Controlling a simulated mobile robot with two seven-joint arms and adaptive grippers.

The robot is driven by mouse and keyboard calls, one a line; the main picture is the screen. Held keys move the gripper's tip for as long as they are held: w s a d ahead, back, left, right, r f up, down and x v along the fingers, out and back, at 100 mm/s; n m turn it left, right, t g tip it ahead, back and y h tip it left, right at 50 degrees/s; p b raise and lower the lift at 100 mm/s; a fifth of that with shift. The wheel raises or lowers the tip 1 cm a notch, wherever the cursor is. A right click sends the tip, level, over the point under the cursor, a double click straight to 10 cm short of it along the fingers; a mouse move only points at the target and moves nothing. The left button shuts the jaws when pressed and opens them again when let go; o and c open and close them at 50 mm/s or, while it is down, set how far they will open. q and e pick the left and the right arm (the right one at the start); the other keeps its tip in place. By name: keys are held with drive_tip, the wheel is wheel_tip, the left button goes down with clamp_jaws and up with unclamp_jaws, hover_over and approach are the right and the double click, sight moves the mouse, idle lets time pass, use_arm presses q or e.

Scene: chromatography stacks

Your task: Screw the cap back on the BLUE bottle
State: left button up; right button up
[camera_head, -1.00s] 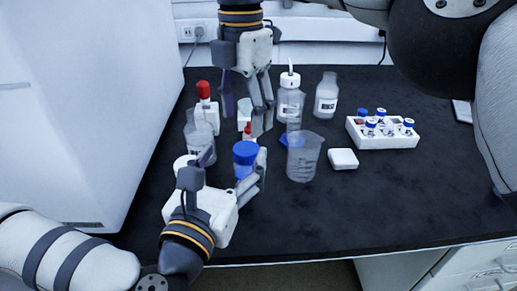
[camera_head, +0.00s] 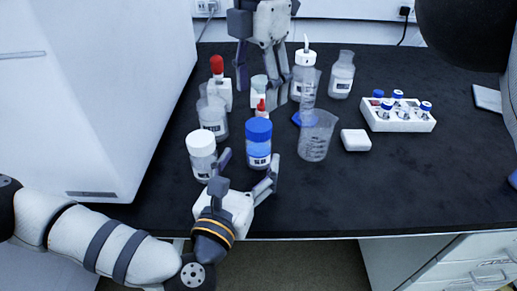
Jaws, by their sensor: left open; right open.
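The blue bottle (camera_head: 258,150) stands upright on the black bench with its blue cap (camera_head: 258,130) on top. My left gripper (camera_head: 248,172) is open just in front of the blue bottle, its fingers spread to the left and right of the bottle's lower part. Whether they touch it I cannot tell. My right gripper (camera_head: 262,85) is open and points down from above, behind the blue bottle. A small bottle with a red tip (camera_head: 261,108) stands between its fingers in the picture; I see no grip on it.
A white-capped bottle (camera_head: 202,150) stands close left of the blue bottle. Behind are a clear bottle (camera_head: 213,118) and a red-capped bottle (camera_head: 217,75). A beaker (camera_head: 316,138), a white box (camera_head: 356,140) and a vial rack (camera_head: 398,122) stand right. The bench's right front is clear.

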sight(254, 151)
use_arm(q)
drive_tip(key=x, duration=0.6)
drive_tip(key=shift+w+r, duration=0.15)
drive_tip(key=shift+w, duration=0.05)
drive_tip(key=shift+c, duration=0.6)
clamp_jaws()
use_arm(e)
drive_tip(key=n, duration=0.4)
drive_tip(key=shift+n, duration=0.3)
wheel_tip(254, 151, down, 8)
